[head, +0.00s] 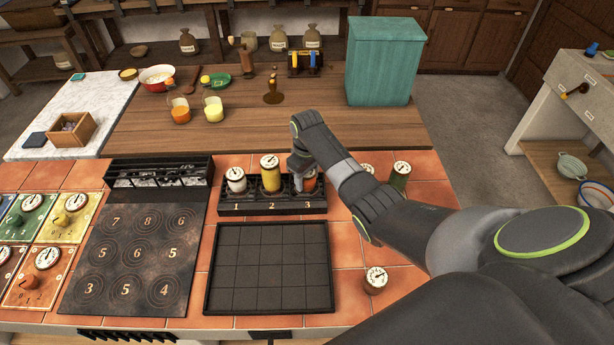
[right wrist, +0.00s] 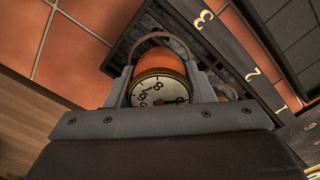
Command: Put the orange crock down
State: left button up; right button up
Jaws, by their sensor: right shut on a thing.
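My right gripper (head: 302,172) is shut on the orange crock (head: 310,184), which has a dial on its lid. The crock also shows between the fingers in the right wrist view (right wrist: 160,62). It is at the slot marked 3 of a black rack (head: 257,209); I cannot tell if its base touches the slot floor. A white crock (head: 236,184) stands at slot 1 and a yellow crock (head: 270,181) at slot 2. My left gripper is not in view.
Another dial-lidded crock (head: 375,285) stands on the tiles at front right. An empty black gridded tray (head: 210,290) lies before the rack, beside a dark numbered plate (head: 135,290).

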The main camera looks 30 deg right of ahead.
jog(key=o, duration=1.1)
jog(key=shift+o, duration=0.2)
notch_tip(320, 180, up, 12)
jog(key=shift+f+b, duration=0.25)
jog(key=shift+b, duration=0.5)
jog(key=shift+r, duration=0.35)
